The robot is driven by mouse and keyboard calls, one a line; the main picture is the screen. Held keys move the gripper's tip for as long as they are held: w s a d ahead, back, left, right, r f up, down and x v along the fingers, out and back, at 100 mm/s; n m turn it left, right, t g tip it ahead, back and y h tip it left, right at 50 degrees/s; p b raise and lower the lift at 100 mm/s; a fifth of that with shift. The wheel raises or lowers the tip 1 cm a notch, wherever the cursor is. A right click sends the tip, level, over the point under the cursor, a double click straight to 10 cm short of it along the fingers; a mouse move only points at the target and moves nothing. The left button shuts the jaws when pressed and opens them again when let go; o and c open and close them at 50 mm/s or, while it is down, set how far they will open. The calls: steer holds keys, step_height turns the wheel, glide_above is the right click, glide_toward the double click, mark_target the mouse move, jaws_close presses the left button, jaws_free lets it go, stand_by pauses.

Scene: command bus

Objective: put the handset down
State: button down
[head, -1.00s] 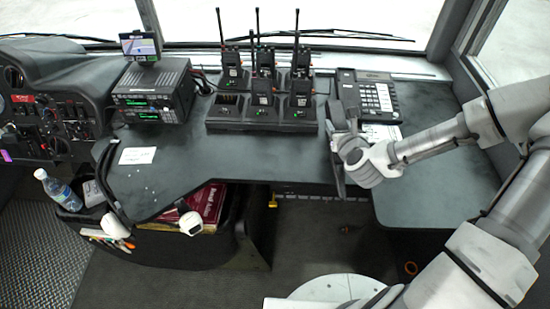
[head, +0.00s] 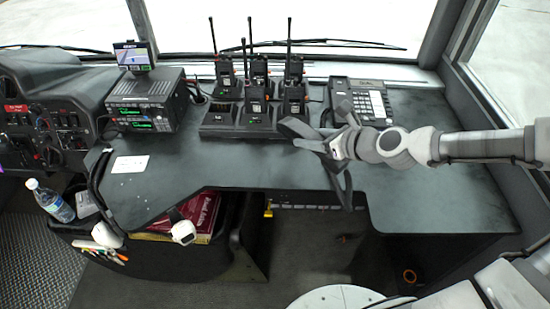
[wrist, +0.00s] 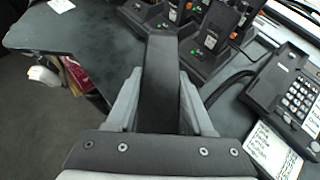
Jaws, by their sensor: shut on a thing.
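The black handset (wrist: 160,75) is between the two grey fingers of my gripper (wrist: 160,105) in the wrist view, its long body pointing away from the wrist. In the head view my gripper (head: 328,144) is shut on the handset (head: 296,128) above the right part of the dark desk, in front of the radio chargers. A dark strip hangs below the gripper; I cannot tell whether it is handset or cord. The phone base (head: 368,105) with its keypad stands behind and right of the gripper; it also shows in the wrist view (wrist: 292,95).
Several upright radios sit in chargers (head: 235,131) left of the phone base. A radio unit with a small screen (head: 140,112) stands further left. The left desk top (head: 170,180) is mostly clear, with a white card (head: 130,164). The desk's front edge has a cut-out below the gripper.

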steer(key=b, duration=0.4)
glide_above(275, 162)
step_height(275, 162, down, 6)
steer(key=shift+s+r, duration=0.1)
steer(key=shift+r, duration=0.05)
step_height(275, 162, down, 4)
steer(key=shift+f+b, duration=0.1)
steer(key=shift+b, duration=0.8)
steer(key=shift+c, duration=1.4)
jaws_free()
